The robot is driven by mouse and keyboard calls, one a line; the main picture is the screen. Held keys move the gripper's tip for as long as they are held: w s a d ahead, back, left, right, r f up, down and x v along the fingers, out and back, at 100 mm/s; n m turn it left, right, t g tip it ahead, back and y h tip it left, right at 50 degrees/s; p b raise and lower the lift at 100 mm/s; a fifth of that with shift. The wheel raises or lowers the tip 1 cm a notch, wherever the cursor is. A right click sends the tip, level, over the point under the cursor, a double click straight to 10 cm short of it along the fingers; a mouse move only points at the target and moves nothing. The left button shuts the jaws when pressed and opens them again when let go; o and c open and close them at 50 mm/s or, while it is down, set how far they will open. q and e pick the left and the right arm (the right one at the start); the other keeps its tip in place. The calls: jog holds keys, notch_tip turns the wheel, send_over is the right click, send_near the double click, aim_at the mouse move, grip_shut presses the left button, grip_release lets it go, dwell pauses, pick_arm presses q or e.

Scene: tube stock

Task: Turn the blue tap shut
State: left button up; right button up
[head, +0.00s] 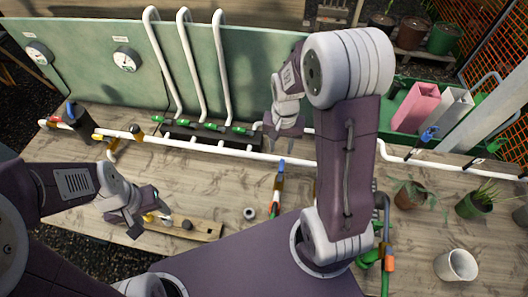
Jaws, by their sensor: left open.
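A smaller blue piece (283,164) tops an orange and red fitting near the table's middle. Another blue piece (71,108) is at the far left, by a dark cylinder. I cannot tell from this view which is the tap or how its handle is set. My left gripper (143,212) is open above the table at left, near a wooden strip. My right gripper (285,124) hangs by the white pipe at centre, apart from the right blue handle; its jaws are unclear.
A white pipe (230,149) runs across the table, with green valves (200,124) behind it. A green panel (100,70) with gauges stands at the back. Potted plants (410,193) and a white cup (456,265) are at right. A small ring (249,213) lies mid-table.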

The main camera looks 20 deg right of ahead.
aim_at(282, 164)
jog(key=f, duration=0.5)
jog(key=s+f, duration=0.1)
jog(key=f, duration=0.2)
jog(key=shift+d+f+p, duration=0.15)
jog(key=shift+d+p, duration=0.1)
jog(key=shift+p, duration=0.1)
jog(key=shift+f, duration=0.3)
grip_shut()
dwell(0.8)
